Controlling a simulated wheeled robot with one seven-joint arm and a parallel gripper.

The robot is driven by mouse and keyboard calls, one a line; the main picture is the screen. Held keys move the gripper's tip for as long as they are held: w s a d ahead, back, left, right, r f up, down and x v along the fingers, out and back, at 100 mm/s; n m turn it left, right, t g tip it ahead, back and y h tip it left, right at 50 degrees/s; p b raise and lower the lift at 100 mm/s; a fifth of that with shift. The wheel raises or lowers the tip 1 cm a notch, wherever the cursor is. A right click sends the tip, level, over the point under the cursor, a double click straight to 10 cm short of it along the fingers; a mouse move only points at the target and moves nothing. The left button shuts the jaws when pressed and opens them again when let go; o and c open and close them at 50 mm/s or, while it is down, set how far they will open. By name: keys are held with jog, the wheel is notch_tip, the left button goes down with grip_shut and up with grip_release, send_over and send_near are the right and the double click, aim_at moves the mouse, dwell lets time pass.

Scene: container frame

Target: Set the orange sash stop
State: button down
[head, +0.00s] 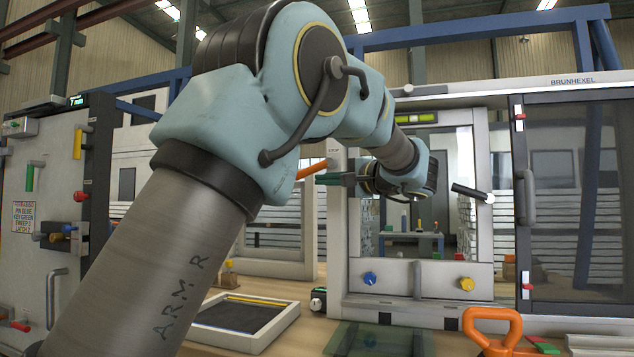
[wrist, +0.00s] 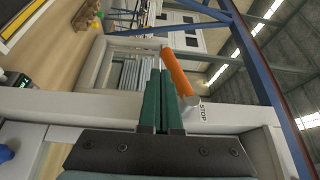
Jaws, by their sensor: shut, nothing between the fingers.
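The orange sash stop (head: 311,170) is a short orange bar on the left post of the pale sash frame, beside a STOP label (head: 333,155). In the head view it sticks out leftward and tilts down at its free end. In the wrist view the stop (wrist: 178,73) lies just right of my finger tips. My gripper (head: 323,179) is shut and empty, its green fingers pointing left just below the stop. The fingers (wrist: 160,76) show pressed together in the wrist view. I cannot tell whether they touch the stop.
A blue knob (head: 370,278) and a yellow knob (head: 467,284) sit on the panel below the sash window. A large orange handle (head: 492,328) is at the front right. A dark tray (head: 290,318) lies on the bench. A dark-glazed door (head: 570,190) stands at right.

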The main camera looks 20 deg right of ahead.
jog(key=v, duration=0.7)
jog(key=shift+s+d, duration=0.15)
jog(key=shift+s, duration=0.2)
jog(key=w+a+f+n+g+h+p, duration=0.1)
jog(key=w+a+f+g+p, duration=0.5)
jog(key=a, duration=0.5)
jog(key=w+a+f+g+p, duration=0.1)
jog(key=a+f+g+p, duration=0.25)
jog(key=a+f, duration=0.6)
jog(key=s+a+f+n+g+h+p, duration=0.2)
jog(key=s+a+n+h+p, duration=0.1)
jog(key=s+a+n+p, duration=0.2)
jog(key=s+a+f+n+g+h+p, duration=0.3)
jog(key=s+a+n+p, duration=0.3)
jog(key=s+a, duration=0.4)
jog(key=a, duration=0.3)
jog(key=shift+s+a+g, duration=0.2)
jog(key=shift+s+g, duration=0.15)
